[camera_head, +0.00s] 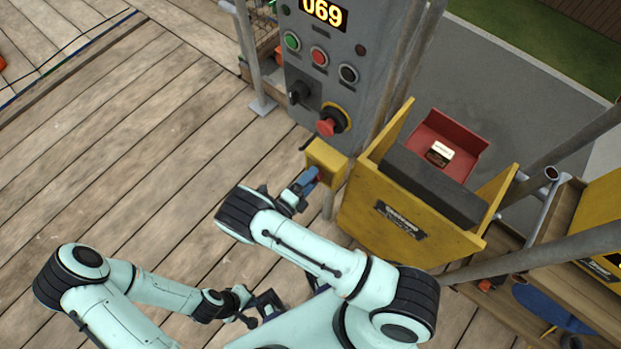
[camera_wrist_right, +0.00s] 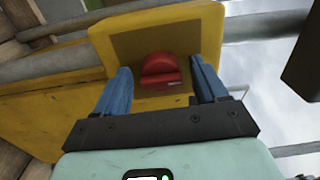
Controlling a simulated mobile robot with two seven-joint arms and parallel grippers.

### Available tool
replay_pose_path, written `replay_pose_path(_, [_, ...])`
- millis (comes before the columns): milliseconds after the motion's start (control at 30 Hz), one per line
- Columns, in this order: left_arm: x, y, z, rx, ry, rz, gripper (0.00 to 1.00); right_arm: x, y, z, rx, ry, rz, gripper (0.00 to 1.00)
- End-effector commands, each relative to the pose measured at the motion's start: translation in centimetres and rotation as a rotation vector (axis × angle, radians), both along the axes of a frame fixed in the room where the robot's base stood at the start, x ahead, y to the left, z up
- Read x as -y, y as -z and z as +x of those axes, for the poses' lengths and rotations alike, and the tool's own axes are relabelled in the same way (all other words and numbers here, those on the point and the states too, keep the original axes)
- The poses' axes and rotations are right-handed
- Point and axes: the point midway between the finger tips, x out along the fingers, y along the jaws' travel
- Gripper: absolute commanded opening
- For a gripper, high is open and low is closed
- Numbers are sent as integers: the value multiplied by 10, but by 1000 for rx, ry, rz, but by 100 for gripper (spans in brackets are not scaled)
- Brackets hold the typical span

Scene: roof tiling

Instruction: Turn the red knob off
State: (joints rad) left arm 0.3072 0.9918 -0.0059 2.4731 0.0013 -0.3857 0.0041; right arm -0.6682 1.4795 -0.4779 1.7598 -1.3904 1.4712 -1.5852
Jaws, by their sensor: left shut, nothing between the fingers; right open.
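The red knob (camera_wrist_right: 160,70) sits on the face of a small yellow box (camera_wrist_right: 190,25) in the right wrist view. Its lower bar lies roughly level across the picture, with a small pale mark near its right end. In the head view, the yellow box (camera_head: 328,158) is below the control panel, and the knob is mostly hidden. My right gripper (camera_head: 311,180) is open at the box; its blue fingers (camera_wrist_right: 160,66) stand on either side of the knob, with gaps visible. My left gripper (camera_head: 268,304) is shut and empty, low over the deck.
The grey control panel (camera_head: 340,50) has buttons, a black switch and a red mushroom button (camera_head: 328,124) above the box. Metal poles rise nearby.

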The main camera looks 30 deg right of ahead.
Motion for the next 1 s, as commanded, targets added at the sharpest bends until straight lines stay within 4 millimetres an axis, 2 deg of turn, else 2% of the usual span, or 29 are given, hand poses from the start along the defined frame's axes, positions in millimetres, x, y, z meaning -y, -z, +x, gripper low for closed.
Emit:
replay_pose_path(167, [0, 4, -2, -2, 0, 0, 0, -23, 1, -9, 1, -5, 3, 72])
replay_pose_path(400, [0, 12, -5, -6, 0, 0, 0, -74, 2, -30, 0, -4, 3, 72])
replay_pose_path(600, [0, 17, -7, -8, 0, 1, 0, -107, 2, -44, -1, -2, 2, 72])
replay_pose_path(800, [0, 19, -8, -9, 0, 0, 0, -121, 1, -51, -2, 0, 0, 72])
replay_pose_path(1000, [0, 19, -8, -9, 0, 0, 0, -122, 0, -51, -2, 0, 0, 72])
